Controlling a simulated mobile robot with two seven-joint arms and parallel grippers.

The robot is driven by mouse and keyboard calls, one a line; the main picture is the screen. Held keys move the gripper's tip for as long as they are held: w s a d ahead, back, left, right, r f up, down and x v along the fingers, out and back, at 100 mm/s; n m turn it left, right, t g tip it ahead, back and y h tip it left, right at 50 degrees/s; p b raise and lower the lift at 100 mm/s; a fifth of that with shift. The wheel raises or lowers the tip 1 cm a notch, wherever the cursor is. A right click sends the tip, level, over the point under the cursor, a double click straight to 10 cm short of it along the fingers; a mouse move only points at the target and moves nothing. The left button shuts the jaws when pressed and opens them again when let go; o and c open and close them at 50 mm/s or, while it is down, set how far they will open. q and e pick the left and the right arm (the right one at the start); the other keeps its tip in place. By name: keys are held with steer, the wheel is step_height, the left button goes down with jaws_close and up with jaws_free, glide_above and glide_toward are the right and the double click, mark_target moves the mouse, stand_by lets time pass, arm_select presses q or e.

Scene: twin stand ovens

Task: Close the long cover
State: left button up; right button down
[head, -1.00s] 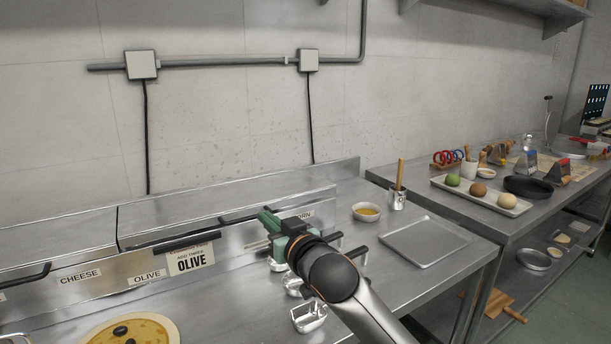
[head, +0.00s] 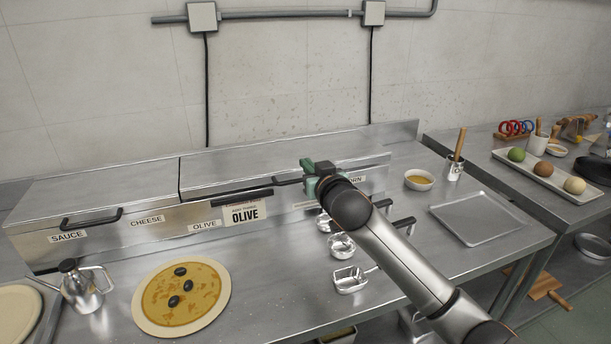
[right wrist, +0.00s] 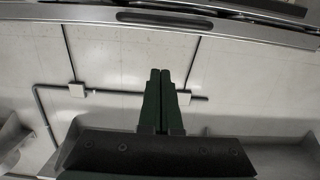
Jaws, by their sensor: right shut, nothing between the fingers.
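The long steel cover (head: 235,170) lies over the right-hand part of the topping rail in the head view. It looks lowered or nearly so, with a dark strip along its front edge. I cannot tell whether it is fully seated. Its dark front handle (head: 243,194) shows above the OLIVE sign, partly hidden to the right. My right gripper (head: 307,165) is shut and empty at the cover's front edge; I cannot tell whether it touches. Its shut green fingers (right wrist: 160,75) show in the right wrist view, with a steel edge (right wrist: 235,32) beyond. My left gripper is not in view.
A shorter steel cover (head: 95,187) with a black handle lies to the left. A pizza (head: 182,295), an oil pot (head: 82,285) and steel scoops (head: 348,278) stand in front. A bowl (head: 419,180) and tray (head: 477,218) are to the right.

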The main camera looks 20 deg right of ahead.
steer(key=f, duration=0.1)
steer(key=w+f, duration=0.2)
steer(key=f, duration=0.1)
steer(key=shift+f, duration=0.1)
stand_by(0.3)
